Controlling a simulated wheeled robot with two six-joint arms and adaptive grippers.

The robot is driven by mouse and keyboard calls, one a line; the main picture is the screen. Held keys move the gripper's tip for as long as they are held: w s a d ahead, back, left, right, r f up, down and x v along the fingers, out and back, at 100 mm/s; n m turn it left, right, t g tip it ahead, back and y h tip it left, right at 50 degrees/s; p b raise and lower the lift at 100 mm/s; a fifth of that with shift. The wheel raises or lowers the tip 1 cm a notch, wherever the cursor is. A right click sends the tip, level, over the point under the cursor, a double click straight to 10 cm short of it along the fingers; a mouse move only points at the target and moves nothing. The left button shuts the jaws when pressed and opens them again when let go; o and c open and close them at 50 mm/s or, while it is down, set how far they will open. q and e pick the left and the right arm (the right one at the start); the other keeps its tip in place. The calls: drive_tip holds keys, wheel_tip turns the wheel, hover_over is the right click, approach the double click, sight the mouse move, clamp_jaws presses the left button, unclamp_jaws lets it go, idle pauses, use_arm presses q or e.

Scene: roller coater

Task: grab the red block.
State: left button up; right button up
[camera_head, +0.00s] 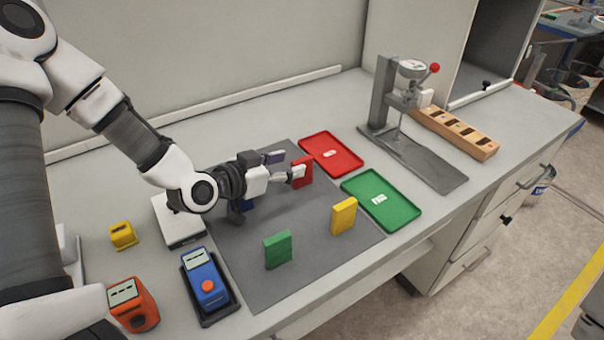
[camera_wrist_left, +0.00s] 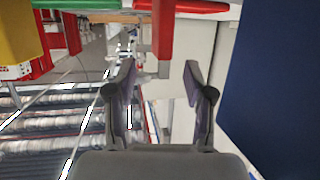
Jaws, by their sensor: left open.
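The red block (camera_head: 304,175) stands upright on the grey mat (camera_head: 300,230). My left gripper (camera_head: 284,166) is open beside it, and one finger overlaps the block's left part in the head view. In the left wrist view the red block (camera_wrist_left: 163,28) shows beyond the open fingertips (camera_wrist_left: 160,76), in line with the gap between them. I cannot tell whether a finger touches it. Nothing is held. My right gripper is not in view.
A green block (camera_head: 278,250) and a yellow block (camera_head: 343,216) stand nearer the mat's front. A red tray (camera_head: 331,141) and green tray (camera_head: 400,217) lie right of the mat. A press stand (camera_head: 384,100) stands behind.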

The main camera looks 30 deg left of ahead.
sight(299, 162)
use_arm(q)
drive_tip(key=shift+w+d+f, duration=0.1)
drive_tip(key=shift+w+d, duration=0.1)
drive_tip(key=shift+w, duration=0.1)
drive_tip(key=x, duration=0.5)
drive_tip(key=shift+s+f, duration=0.1)
drive_tip(key=shift+s+a, duration=0.15)
drive_tip(key=shift+c, duration=1.1)
clamp_jaws()
